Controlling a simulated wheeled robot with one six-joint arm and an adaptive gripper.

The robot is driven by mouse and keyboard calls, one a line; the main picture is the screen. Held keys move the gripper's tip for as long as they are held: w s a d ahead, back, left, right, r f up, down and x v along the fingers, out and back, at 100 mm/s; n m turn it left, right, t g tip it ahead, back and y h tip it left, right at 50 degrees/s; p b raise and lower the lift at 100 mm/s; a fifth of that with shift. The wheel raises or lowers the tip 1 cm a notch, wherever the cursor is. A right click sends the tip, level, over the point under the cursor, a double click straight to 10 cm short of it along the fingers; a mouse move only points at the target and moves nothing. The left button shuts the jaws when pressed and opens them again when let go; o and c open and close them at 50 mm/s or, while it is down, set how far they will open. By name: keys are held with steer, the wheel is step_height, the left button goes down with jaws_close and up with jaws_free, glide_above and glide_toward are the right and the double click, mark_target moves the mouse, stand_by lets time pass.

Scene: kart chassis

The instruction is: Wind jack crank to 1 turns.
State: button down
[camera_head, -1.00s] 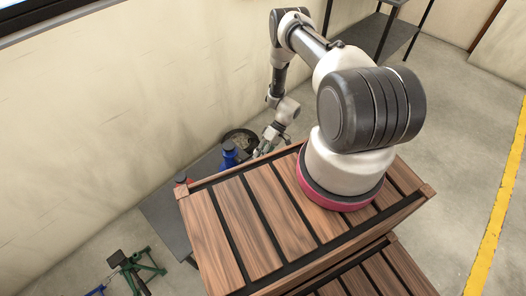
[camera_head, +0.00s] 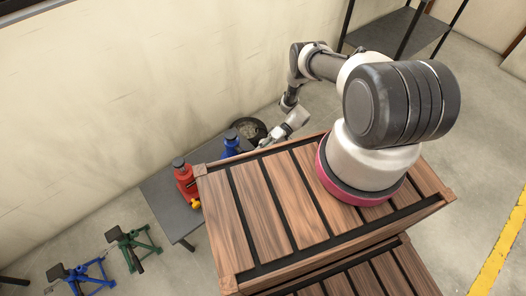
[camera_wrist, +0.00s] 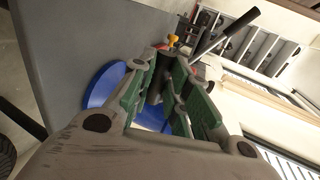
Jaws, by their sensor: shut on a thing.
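A blue jack (camera_head: 231,144) stands on the dark grey bench beside the wall in the head view. A round blue part (camera_wrist: 104,86) shows behind my fingers in the wrist view. A rod with a dark grip (camera_wrist: 228,32) sticks out beyond the fingertips. A red jack (camera_head: 186,181) with a yellow part stands nearer on the bench.
The grey bench (camera_head: 172,215) runs along the wall. A dark round bowl-like thing (camera_head: 257,127) lies behind the blue jack. A green stand (camera_head: 131,243) and a blue stand (camera_head: 83,277) are on the floor at left. A dark shelf (camera_head: 427,36) stands at upper right.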

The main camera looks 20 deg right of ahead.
steer(key=shift+w+a+f+y, duration=0.15)
steer(key=shift+f+y, duration=0.05)
steer(key=shift+y, duration=0.2)
stand_by(0.3)
steer(key=c, duration=1.6)
jaws_free()
steer(key=shift+o, duration=1.2)
steer(key=shift+f, duration=0.1)
steer(key=v, duration=1.2)
steer(key=shift+f, duration=0.1)
steer(key=shift+c, duration=0.5)
